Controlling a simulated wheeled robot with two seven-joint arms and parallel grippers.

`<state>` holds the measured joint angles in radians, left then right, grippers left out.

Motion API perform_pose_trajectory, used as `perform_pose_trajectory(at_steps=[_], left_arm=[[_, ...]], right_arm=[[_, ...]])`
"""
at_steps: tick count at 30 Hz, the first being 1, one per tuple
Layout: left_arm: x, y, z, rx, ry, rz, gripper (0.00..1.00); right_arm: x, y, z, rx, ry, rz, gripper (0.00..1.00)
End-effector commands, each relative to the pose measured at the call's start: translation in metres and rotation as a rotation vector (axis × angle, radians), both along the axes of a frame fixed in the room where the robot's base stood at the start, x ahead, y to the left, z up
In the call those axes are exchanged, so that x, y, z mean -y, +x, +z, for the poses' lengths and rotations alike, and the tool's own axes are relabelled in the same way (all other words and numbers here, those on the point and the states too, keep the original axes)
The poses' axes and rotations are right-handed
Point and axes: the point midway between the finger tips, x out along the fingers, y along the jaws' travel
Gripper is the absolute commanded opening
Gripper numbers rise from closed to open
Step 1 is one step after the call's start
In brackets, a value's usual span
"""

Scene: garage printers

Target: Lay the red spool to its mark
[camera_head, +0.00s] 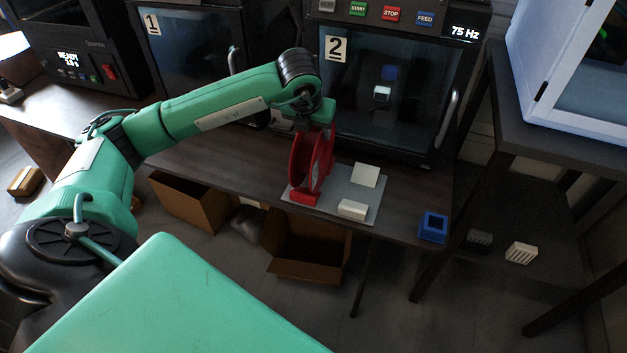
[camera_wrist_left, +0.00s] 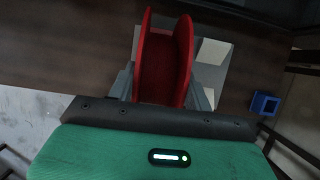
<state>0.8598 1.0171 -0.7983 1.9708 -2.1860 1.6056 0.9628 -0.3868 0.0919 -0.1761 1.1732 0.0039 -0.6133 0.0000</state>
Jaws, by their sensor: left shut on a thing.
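The red spool (camera_head: 308,160) is upright on its rim at the left part of a grey plate (camera_head: 338,187) on the table. I cannot tell whether it touches the plate. My left gripper (camera_head: 318,127) is above it, shut on the spool. In the left wrist view the spool (camera_wrist_left: 163,55) stands between the two grey fingers of the gripper (camera_wrist_left: 162,88). A small red block (camera_head: 304,197) shows at the spool's foot. My right gripper is not in view.
A white block (camera_head: 352,209) sits at the plate's front edge. A blue square holder (camera_head: 433,227) is at the table's front right corner. Printer 2 (camera_head: 392,100) stands behind. Open cardboard boxes (camera_head: 306,268) are on the floor. The table left of the spool is clear.

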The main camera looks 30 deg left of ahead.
Motion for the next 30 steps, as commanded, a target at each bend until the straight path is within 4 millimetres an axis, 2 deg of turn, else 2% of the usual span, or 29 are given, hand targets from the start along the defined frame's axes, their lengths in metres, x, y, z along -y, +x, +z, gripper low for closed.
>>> perform_pose_trajectory(at_steps=[20, 21, 24, 30], left_arm=[[0.0001, 0.0001, -0.0061, 0.001, 0.000, 0.000, 0.06], [0.0000, 0.0001, -0.0056, 0.001, 0.000, 0.000, 0.56], [0.0001, 0.0001, -0.0057, 0.000, 0.000, 0.000, 0.76], [0.0001, 0.0000, -0.0060, 0.000, 0.000, 0.000, 0.76]], right_arm=[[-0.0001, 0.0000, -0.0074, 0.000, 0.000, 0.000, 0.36], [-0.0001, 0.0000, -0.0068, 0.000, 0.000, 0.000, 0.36], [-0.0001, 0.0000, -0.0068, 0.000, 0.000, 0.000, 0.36], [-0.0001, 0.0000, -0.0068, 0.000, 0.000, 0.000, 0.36]])
